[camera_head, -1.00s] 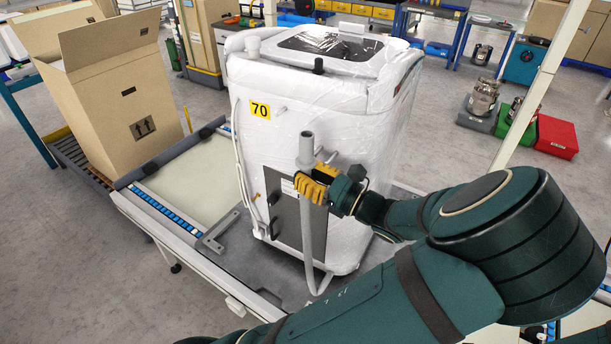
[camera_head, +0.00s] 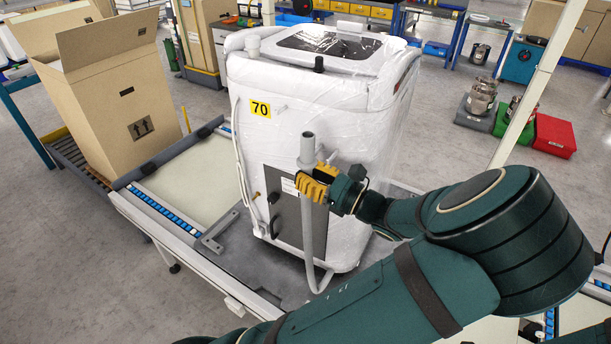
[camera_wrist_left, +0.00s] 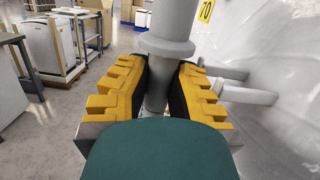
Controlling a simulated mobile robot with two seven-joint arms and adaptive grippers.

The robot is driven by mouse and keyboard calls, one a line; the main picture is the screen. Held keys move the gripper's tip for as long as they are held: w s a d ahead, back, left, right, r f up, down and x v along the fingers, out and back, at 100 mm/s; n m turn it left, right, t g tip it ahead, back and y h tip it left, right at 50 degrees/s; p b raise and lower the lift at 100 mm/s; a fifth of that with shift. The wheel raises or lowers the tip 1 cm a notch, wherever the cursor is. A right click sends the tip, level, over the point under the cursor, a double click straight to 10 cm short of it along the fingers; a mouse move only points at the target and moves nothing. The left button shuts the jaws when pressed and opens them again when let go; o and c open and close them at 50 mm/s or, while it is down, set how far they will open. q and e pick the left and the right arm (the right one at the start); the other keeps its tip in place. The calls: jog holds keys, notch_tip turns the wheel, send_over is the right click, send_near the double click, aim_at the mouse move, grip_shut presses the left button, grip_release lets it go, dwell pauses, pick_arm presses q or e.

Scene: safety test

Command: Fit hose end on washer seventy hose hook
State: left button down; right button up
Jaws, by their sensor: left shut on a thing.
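The washer (camera_head: 345,120), wrapped in clear film and marked with a yellow 70 label (camera_head: 260,109), stands upright on a grey platform. My left gripper (camera_head: 316,184) is shut on the grey hose, just below its thicker hose end (camera_head: 307,150). The hose end points up in front of the washer's wall, and the hose hangs down from the grip. In the left wrist view the hose end (camera_wrist_left: 166,45) stands between the yellow fingers (camera_wrist_left: 156,88). Two pale pegs of the hose hook (camera_wrist_left: 246,95) stick out from the wall, right of the hose and apart from it. My right gripper is out of view.
An open cardboard box (camera_head: 115,95) stands on a roller track at the left. A conveyor with a pale bed (camera_head: 200,175) lies between it and the washer. A pale post (camera_head: 535,80) rises at the right. Green and red trays (camera_head: 553,137) lie on the floor behind.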

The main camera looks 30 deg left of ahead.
pick_arm(q)
jog(key=shift+w+d+f+m+t, duration=0.1)
jog(key=shift+w+f+m+t, duration=0.2)
jog(key=shift+w+f, duration=0.4)
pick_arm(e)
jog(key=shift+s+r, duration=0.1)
pick_arm(q)
jog(key=shift+s+f, duration=0.1)
jog(key=shift+f, duration=0.05)
jog(key=shift+w+a+f, duration=0.2)
jog(key=shift+w+f, duration=0.05)
jog(key=shift+w, duration=0.25)
jog(key=shift+w+a+f, duration=0.15)
jog(key=shift+w+f, duration=0.05)
jog(key=shift+w, duration=0.3)
jog(key=c, duration=0.9)
grip_release()
jog(key=shift+w+a, duration=0.1)
jog(key=shift+w, duration=0.1)
jog(key=o, duration=0.4)
jog(key=shift+s+r, duration=0.15)
jog(key=shift+s, duration=0.05)
jog(key=d+f, duration=0.1)
jog(key=d, duration=1.1)
jog(key=shift+s+f, duration=0.15)
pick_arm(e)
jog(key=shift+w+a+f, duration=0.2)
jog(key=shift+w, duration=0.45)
